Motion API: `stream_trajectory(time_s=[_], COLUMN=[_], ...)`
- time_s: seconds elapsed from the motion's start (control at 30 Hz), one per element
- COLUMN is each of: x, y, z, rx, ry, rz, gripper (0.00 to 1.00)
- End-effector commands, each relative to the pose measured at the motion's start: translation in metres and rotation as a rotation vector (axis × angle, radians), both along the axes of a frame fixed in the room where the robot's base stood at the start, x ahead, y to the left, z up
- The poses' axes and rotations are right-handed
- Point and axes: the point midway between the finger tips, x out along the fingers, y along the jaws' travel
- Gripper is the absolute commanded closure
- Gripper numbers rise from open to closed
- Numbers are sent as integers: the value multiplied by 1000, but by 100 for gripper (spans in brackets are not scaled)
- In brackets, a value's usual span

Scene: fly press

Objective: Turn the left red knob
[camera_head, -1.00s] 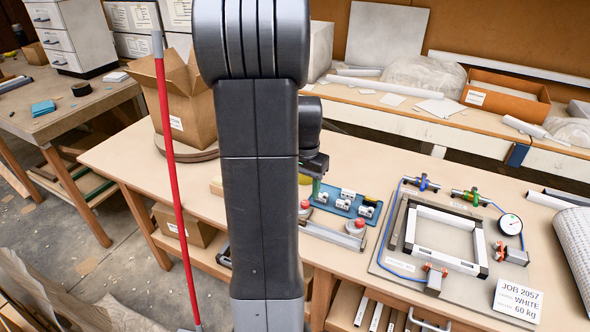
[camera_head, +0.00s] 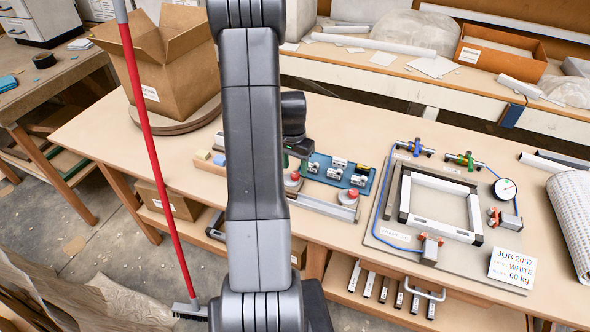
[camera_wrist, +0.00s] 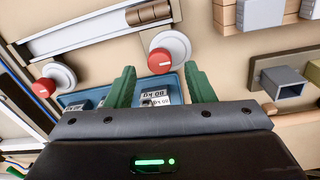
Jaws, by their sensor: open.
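Two red knobs on round pale bases are on the bench. The left red knob (camera_head: 295,176) shows beside my arm in the head view; the other red knob (camera_head: 352,193) is to its right. The wrist view looks from the opposite side, so the left red knob (camera_wrist: 160,61) is at upper middle and the other knob (camera_wrist: 43,87) is at far left. My gripper (camera_wrist: 161,79) is open, its green fingers spread to either side of the left knob's line. The knob appears just beyond the fingertips; I cannot tell the exact gap. My arm hides much of the gripper in the head view.
A blue tray (camera_wrist: 178,83) with labelled blocks lies beside the knobs, below the fingers in the wrist view. A frame fixture (camera_head: 475,215) with a gauge (camera_head: 505,189) stands at right. A cardboard box (camera_head: 165,70) and red-handled broom (camera_head: 148,130) are at left.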

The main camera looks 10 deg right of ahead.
Motion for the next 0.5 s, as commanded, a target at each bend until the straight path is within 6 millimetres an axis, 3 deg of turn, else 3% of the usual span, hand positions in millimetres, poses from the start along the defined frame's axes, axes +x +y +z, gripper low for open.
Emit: stream_trajectory(time_s=[0.2,0.5], x=[-1,-1], y=[-1,-1], z=[-22,-27], rx=[0,0], ry=[1,0], rz=[0,1], gripper=[51,51])
